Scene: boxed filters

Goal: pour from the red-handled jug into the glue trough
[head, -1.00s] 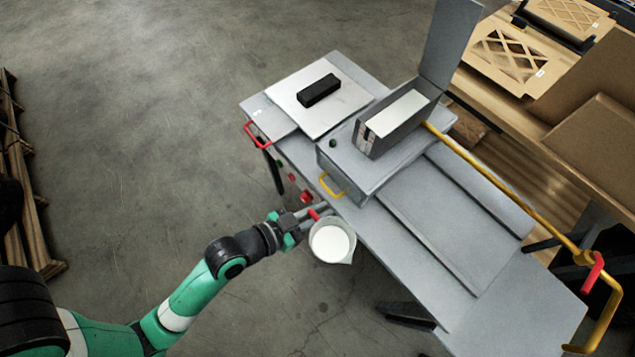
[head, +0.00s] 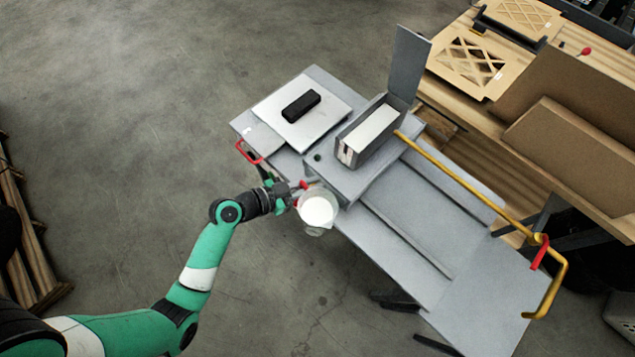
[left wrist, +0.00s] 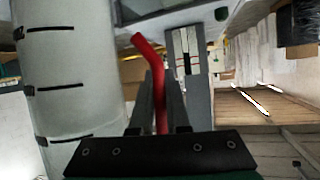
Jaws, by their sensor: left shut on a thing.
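The jug (head: 318,211) is pale and translucent, with white liquid inside. It hangs in the air at the near left edge of the grey machine. My left gripper (head: 298,190) is shut on its red handle (left wrist: 150,50). In the left wrist view, the jug's marked wall (left wrist: 65,75) fills the left, and the fingers (left wrist: 160,108) close around the handle. A narrow grey box with a white inside (head: 345,155), seemingly the glue trough, sits on the machine, up and right of the jug. Its tall lid stands open. My right gripper is out of view.
The raised lid (head: 409,63) stands at the trough's far end. A yellow bar (head: 465,185) runs along the machine's right. A black block (head: 301,105) lies on a pale plate (head: 275,110). A wooden bench with cardboard (head: 555,150) is at right.

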